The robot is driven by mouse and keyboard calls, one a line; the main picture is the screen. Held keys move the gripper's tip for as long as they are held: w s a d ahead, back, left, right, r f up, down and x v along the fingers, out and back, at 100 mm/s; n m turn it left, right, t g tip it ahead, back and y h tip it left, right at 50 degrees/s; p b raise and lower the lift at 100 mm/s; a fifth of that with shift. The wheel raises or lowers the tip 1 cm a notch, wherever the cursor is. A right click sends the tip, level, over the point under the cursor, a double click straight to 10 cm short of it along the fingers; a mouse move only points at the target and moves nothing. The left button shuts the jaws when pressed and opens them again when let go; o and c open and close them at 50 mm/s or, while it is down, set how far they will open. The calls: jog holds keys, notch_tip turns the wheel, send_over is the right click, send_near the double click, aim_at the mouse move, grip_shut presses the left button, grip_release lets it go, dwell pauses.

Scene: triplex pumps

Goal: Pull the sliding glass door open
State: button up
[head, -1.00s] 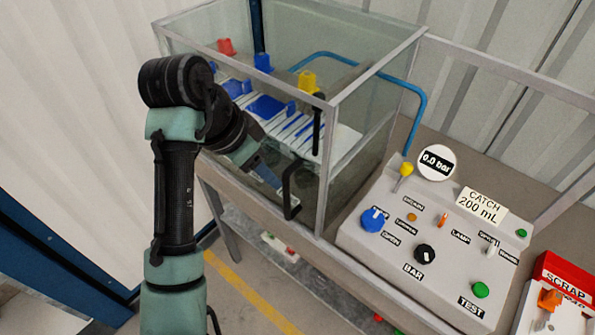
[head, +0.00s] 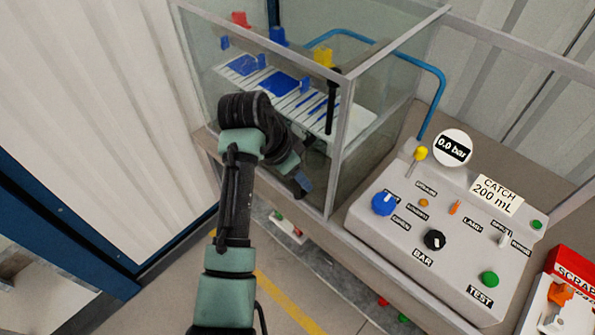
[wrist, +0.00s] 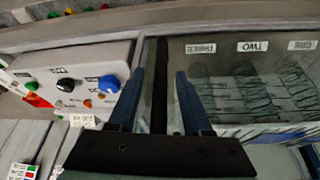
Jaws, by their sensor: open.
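The clear glass tank (head: 190,65) with a grey frame stands on the bench in the head view. A black upright bar (head: 332,100) shows on the glass near its front corner post. My gripper (head: 304,186) is in front of the lower glass, left of that post. In the wrist view my gripper (wrist: 160,100) is open, with two blue fingers apart. A dark bar (wrist: 160,75), seemingly the handle, runs between the fingers; contact cannot be told.
The control box (head: 440,235) with knobs, a switch and a gauge stands right of the tank. Inside the tank are blue parts and a white slatted rack (head: 345,118). A red scrap bin (head: 575,268) is at far right. Floor is free at the front left.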

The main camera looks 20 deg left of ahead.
grip_shut()
dwell(1.5)
